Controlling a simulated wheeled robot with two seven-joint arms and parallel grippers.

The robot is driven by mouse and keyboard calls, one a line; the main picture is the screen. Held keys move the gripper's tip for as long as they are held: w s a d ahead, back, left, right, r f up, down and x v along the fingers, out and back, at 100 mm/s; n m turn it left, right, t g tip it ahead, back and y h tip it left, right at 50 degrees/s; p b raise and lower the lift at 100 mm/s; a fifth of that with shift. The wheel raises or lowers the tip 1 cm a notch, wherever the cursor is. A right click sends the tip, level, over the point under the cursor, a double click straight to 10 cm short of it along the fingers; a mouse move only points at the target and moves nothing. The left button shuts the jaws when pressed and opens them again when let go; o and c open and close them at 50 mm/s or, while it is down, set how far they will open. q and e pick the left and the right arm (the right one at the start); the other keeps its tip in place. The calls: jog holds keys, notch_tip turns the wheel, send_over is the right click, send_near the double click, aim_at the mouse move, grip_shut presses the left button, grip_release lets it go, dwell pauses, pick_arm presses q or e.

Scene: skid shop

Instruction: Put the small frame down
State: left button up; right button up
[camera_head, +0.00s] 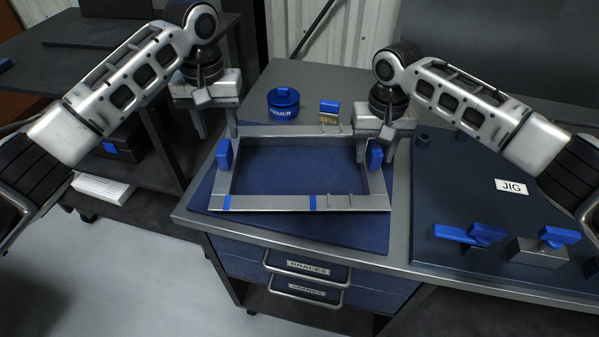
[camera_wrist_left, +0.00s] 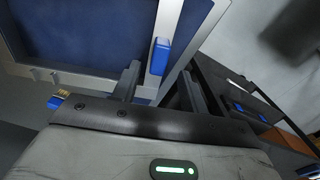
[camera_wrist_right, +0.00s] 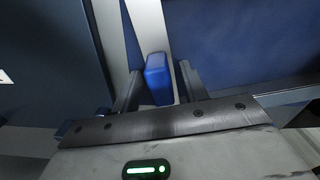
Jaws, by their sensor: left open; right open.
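The small frame (camera_head: 265,203) is a grey metal rectangle with blue marks and a blue grip at each short side. In the head view it lies over the blue mat (camera_head: 330,233) on the bench; whether it lies flat on the mat all round I cannot tell. My left gripper (camera_head: 218,130) is open above the left blue grip (camera_head: 224,154). That grip shows between the spread fingers in the left wrist view (camera_wrist_left: 159,55). My right gripper (camera_head: 375,152) is open at the right blue grip (camera_head: 375,158), which shows between its fingers in the right wrist view (camera_wrist_right: 158,78).
A blue round tin (camera_head: 283,104) and a small blue-handled brush (camera_head: 329,111) stand behind the frame. The dark jig plate (camera_head: 455,200) with blue clamps (camera_head: 470,234) lies to the right. Drawers (camera_head: 305,270) are below the bench front. A dark shelf (camera_head: 75,60) stands at left.

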pick_arm(q)
notch_tip(320, 180, up, 6)
pick_arm(e)
notch_tip(320, 180, up, 12)
dwell(0.6)
dwell(0.3)
